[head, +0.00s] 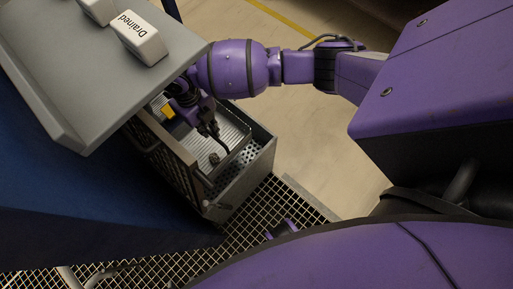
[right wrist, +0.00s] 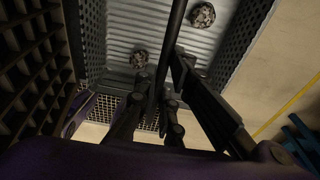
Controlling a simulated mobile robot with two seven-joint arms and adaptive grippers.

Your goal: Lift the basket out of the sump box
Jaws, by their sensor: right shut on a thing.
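The sump box (head: 238,191) is a grey open-topped metal box beside the blue bench. The basket (head: 257,155) has perforated metal walls and sits inside it, partly hidden by my arm. In the right wrist view, the basket's perforated wall (right wrist: 236,45) shows at the right. My right gripper (head: 213,129) is over the box, pointing down, and shut on the basket's thin dark handle (right wrist: 174,45). Its fingers (right wrist: 152,108) also show in the right wrist view. The exact contact is hard to make out.
Round dark lumps (right wrist: 140,58) lie on ridged metal. A dark lattice panel (head: 174,155) stands along the box's left side. A grey bench top (head: 95,70) with a white "Drained" block (head: 139,37) overhangs it. Grating (head: 262,215) lies in front; bare floor (head: 305,145) is to the right.

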